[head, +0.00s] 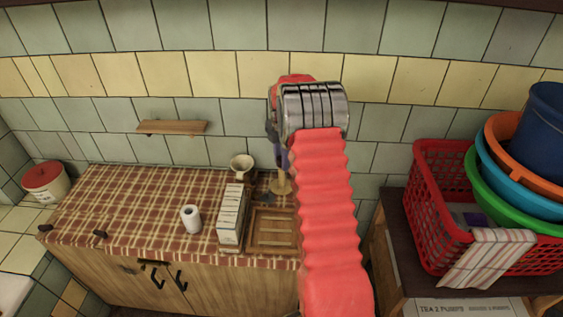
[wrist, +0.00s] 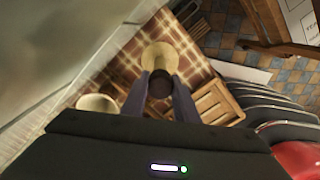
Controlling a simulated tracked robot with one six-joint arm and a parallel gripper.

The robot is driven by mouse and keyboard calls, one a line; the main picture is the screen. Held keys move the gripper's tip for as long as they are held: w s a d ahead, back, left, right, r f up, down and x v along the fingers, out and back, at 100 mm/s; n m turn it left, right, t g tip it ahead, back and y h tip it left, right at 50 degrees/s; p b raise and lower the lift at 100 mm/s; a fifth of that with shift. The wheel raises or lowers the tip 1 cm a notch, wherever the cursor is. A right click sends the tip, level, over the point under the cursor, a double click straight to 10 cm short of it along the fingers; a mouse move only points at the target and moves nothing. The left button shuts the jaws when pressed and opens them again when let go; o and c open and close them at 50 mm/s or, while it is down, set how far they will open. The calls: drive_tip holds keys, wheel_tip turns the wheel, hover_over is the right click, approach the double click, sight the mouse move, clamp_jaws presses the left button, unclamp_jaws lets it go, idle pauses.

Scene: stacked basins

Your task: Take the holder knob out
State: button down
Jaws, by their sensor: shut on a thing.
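The holder knob (wrist: 160,84) is a dark brown round piece between my fingertips in the wrist view. My gripper (wrist: 160,88) is shut on it. Beyond the knob, the pale tan holder (wrist: 159,56) shows as a round disc on the checked cloth. In the head view the tan holder (head: 281,186) stands at the back right of the counter, and my gripper (head: 284,160) is directly over it, pointing down. The knob is hidden there by my gripper. I cannot tell whether the knob still touches the holder.
A cream cup (head: 242,165) stands close left of the holder. A wooden tray (head: 252,240), a white box (head: 231,214) and a white roll (head: 190,218) are in front. A red basket (head: 428,214) with stacked basins stands right.

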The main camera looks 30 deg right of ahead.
drive_tip(key=shift+w, duration=0.1)
drive_tip(key=c, duration=1.3)
unclamp_jaws()
drive_tip(key=shift+c, duration=0.3)
drive_tip(key=c, duration=0.4)
drive_tip(key=shift+o, duration=0.2)
drive_tip(key=m, duration=0.6)
drive_tip(key=shift+m, duration=0.3)
drive_tip(key=c, duration=0.8)
